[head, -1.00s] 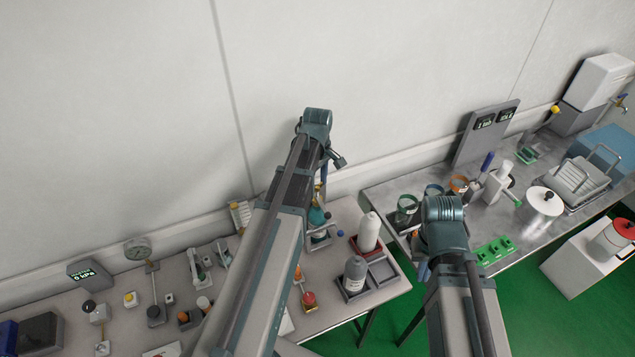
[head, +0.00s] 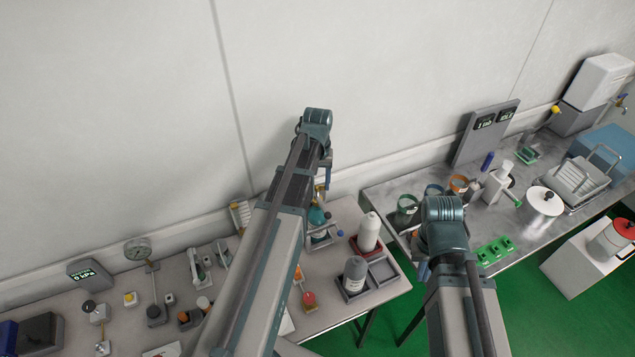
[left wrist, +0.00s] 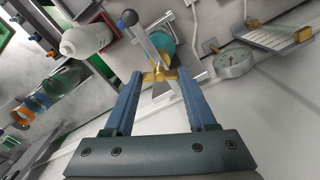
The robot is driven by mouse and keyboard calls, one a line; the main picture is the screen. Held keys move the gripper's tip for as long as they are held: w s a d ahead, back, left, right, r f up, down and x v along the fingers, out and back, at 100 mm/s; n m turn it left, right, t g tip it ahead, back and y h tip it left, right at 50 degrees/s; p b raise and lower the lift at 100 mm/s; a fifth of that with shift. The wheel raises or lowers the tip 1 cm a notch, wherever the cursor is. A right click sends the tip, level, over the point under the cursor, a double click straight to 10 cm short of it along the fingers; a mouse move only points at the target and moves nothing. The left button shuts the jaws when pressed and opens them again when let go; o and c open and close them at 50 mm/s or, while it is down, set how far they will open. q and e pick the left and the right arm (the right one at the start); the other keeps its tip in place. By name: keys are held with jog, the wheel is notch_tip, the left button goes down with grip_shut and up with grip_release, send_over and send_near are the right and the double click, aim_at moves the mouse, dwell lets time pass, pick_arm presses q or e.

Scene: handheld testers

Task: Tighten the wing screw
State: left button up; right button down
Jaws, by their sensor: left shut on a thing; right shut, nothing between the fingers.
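The yellow wing screw (left wrist: 158,73) is between the two blue fingertips of my left gripper (left wrist: 160,78), which is shut on it. Behind it in the left wrist view are a grey metal bar with a dark ball knob (left wrist: 128,18) and a round teal body (left wrist: 161,45). In the head view, my left gripper (head: 325,180) points down above the teal body (head: 317,217), and a bit of yellow (head: 319,196) shows below its finger. My right arm is over the front of the metal bench; its fingers are hidden behind the arm.
A white bottle (head: 369,232) and a grey bottle (head: 355,273) stand in trays just right of the teal body. A round dial gauge (head: 137,249) stands further left. The wall is close behind. A gap with green floor separates the table from the metal bench.

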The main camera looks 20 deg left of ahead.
aim_at(318, 187)
pick_arm(q)
jog(key=m, duration=1.2)
jog(key=shift+m, duration=0.4)
dwell(0.3)
jog(key=o, duration=1.4)
jog(key=shift+r, duration=0.15)
notch_tip(318, 187, up, 14)
jog(key=p, duration=1.3)
jog(key=shift+f+p, duration=0.25)
jog(key=shift+p, duration=0.15)
